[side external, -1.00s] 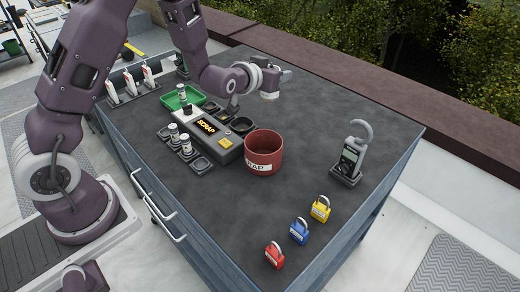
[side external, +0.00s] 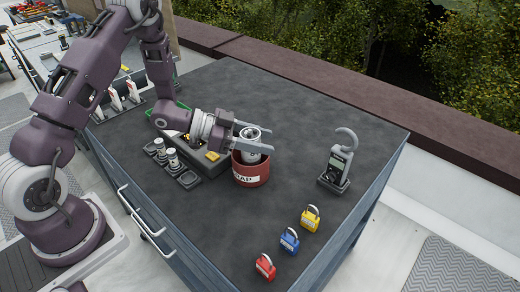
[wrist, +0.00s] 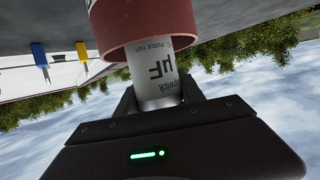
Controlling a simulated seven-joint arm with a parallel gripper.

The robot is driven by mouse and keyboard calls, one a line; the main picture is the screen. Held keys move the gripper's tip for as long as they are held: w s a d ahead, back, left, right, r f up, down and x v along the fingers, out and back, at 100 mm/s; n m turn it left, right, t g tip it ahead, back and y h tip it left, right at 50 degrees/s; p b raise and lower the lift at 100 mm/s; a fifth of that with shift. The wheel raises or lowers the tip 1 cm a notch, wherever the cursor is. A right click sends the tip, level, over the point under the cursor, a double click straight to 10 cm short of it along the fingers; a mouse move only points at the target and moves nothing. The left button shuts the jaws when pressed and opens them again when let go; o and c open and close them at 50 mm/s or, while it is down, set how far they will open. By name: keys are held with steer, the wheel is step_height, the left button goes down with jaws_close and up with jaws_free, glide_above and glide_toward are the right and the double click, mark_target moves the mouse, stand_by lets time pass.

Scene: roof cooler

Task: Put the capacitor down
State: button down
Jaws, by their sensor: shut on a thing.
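A silver-white capacitor (side external: 250,142) with dark lettering is between the fingers of my gripper (side external: 250,134). The gripper is shut on it, its fingers reaching in from the left. The capacitor is at the mouth of the red scrap bin (side external: 250,175), its lower part hidden by the bin's wall. In the wrist view the capacitor (wrist: 155,80) reaches from the gripper jaws (wrist: 155,98) into the opening of the red bin (wrist: 145,22). Whether it touches the bin's floor is hidden.
Smaller capacitors (side external: 172,158) stand in dark holders left of the bin. A grey box with a yellow button (side external: 212,156) is partly under my arm. A clamp meter (side external: 338,162) stands to the right.

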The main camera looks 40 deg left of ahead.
steer(key=shift+f, duration=1)
